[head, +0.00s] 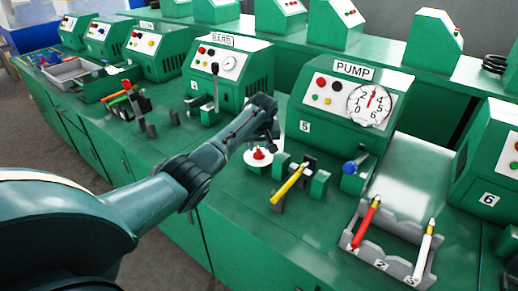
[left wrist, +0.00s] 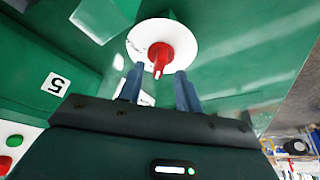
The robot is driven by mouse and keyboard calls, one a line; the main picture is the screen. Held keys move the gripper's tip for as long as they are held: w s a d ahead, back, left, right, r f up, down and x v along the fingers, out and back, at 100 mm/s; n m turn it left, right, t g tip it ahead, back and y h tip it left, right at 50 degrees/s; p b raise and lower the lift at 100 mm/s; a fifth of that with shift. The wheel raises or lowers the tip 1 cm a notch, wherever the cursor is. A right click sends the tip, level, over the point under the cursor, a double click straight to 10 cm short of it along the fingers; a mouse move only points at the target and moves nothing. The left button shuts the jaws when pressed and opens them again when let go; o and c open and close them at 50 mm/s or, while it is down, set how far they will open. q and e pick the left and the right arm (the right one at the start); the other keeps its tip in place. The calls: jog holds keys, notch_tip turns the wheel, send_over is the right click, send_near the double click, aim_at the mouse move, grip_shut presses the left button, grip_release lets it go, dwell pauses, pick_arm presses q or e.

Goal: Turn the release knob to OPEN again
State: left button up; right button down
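The release knob (head: 258,154) is a small red knob on a round white dial plate (head: 249,164), on the green bench left of the PUMP box. In the left wrist view the red knob (left wrist: 158,56) sits on its white disc (left wrist: 138,33), just beyond and between my fingertips. The dial's lettering is too small to read. My left gripper (head: 270,136) is above the knob, pointing down. In the left wrist view its two blue-grey fingers (left wrist: 158,76) are apart, with nothing visibly gripped. My right gripper is in neither view.
The PUMP box (head: 318,90) with a gauge (head: 369,104) stands behind. A yellow-handled tool (head: 289,182) lies in green blocks right of the knob, near a blue knob (head: 350,167). A grey rack (head: 400,266) holds a red and a white tool. Bench front is clear.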

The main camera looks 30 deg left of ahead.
pick_arm(q)
jog(key=shift+x, duration=1.2)
jog(key=shift+c, duration=0.5)
grip_shut()
